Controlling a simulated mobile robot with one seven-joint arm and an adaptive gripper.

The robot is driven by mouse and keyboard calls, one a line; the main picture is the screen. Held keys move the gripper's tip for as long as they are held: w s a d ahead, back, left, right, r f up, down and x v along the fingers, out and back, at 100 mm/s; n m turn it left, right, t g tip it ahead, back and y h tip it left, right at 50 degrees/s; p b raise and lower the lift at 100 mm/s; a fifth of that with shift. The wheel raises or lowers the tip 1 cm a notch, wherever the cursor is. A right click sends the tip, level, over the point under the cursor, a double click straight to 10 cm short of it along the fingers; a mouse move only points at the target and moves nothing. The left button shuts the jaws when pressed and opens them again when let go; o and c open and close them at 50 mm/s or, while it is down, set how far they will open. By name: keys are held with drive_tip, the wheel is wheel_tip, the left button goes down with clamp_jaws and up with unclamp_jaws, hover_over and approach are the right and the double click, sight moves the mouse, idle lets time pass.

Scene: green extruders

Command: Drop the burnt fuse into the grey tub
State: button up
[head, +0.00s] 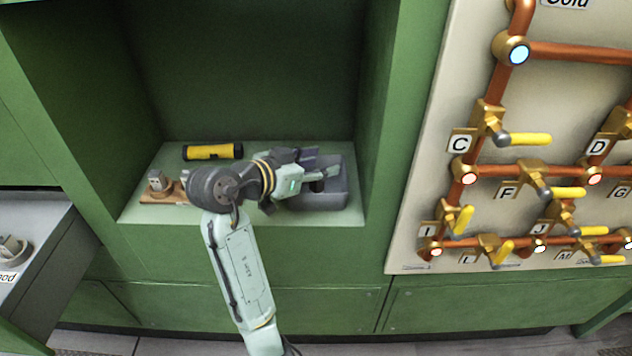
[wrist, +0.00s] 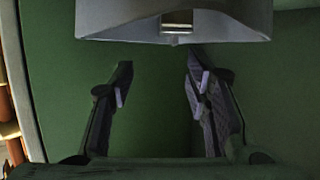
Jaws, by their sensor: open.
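The grey tub (head: 335,200) stands at the right of the green alcove shelf, partly hidden by my gripper. My gripper (head: 322,177) is over the tub in the head view. In the wrist view my gripper (wrist: 158,82) is open, with nothing between its fingers. The tub's wall (wrist: 110,22) spans the top of that view, beyond the fingertips. A small piece with a pale metallic face (wrist: 177,18) shows at the tub's upper edge; it may be the burnt fuse, but I cannot tell for sure.
A yellow and black cylinder (head: 212,152) lies at the back of the shelf. A wooden block with grey fittings (head: 157,187) is at left, partly behind my arm. An open drawer (head: 28,245) holds a labelled grey part at far left. A copper pipe panel (head: 425,190) stands right.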

drive_tip(key=v, duration=1.2)
